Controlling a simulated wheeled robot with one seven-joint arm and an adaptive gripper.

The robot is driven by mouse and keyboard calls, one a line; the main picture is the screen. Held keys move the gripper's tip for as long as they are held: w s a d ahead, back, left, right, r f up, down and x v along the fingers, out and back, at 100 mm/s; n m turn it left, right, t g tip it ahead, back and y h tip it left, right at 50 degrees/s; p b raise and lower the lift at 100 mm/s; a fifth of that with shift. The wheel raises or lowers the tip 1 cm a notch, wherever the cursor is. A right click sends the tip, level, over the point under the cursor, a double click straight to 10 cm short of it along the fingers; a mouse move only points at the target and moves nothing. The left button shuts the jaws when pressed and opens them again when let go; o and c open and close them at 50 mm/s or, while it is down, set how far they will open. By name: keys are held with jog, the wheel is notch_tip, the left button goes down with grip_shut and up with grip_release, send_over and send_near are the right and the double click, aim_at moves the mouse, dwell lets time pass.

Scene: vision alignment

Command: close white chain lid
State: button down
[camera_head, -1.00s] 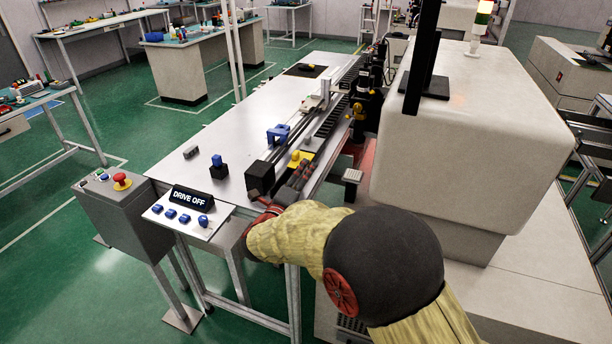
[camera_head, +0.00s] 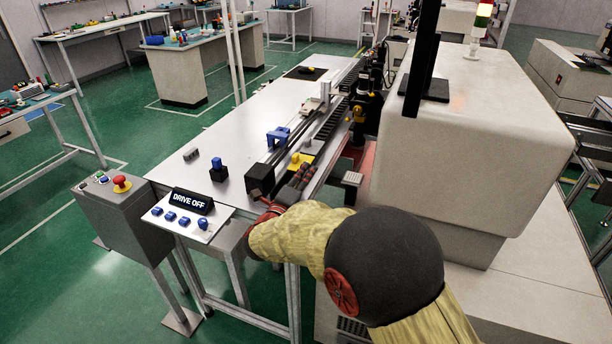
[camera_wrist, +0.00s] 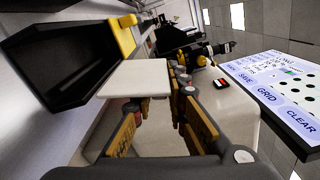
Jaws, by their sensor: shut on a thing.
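In the wrist view, a flat white plate (camera_wrist: 135,78), which looks like the chain lid, lies at the fingertips of my gripper (camera_wrist: 158,100). My gripper is shut on it, but the exact contact is partly hidden. The plate is beside a black open box-like part (camera_wrist: 55,55) and a yellow part (camera_wrist: 124,37). In the head view, my gripper (camera_head: 292,186) is at the near end of the rail on the metal table, below a yellow block (camera_head: 300,159). The white lid cannot be made out clearly there.
The metal table (camera_head: 215,135) is mostly clear on its left. A blue bracket (camera_head: 278,137) and black motor block (camera_head: 259,177) stand beside the rail. A large beige machine (camera_head: 470,130) stands at right. A DRIVE OFF panel (camera_head: 192,201) is at the near corner.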

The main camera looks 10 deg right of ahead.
jog(key=shift+f, duration=0.15)
jog(key=n, duration=0.1)
jog(key=a+n+p, duration=0.1)
jog(key=n+p, duration=0.1)
jog(key=shift+w+a+r, duration=0.15)
jog(key=shift+w+r, duration=0.2)
jog(key=n+p, duration=0.1)
jog(key=n, duration=0.1)
jog(key=w+a+n+p, duration=0.1)
jog(key=n+p, duration=0.1)
jog(key=shift+a+r, duration=0.1)
jog(key=shift+a, duration=0.05)
jog(key=n+p, duration=0.1)
jog(key=a+n+p, duration=0.1)
jog(key=n, duration=0.1)
jog(key=w+n+p, duration=0.1)
jog(key=shift+w+a+f, duration=0.1)
jog(key=shift+a+f, duration=0.2)
jog(key=shift+w+a+f+n+p, duration=0.2)
jog(key=shift+n+p, duration=0.2)
jog(key=shift+n, duration=0.25)
jog(key=shift+w+a+f+n+p, duration=0.15)
jog(key=shift+n+p, duration=0.3)
jog(key=shift+n, duration=0.25)
jog(key=shift+w+a+f+n+p, duration=0.1)
jog(key=shift+a+f+n+p, duration=0.1)
jog(key=shift+n+p, duration=0.35)
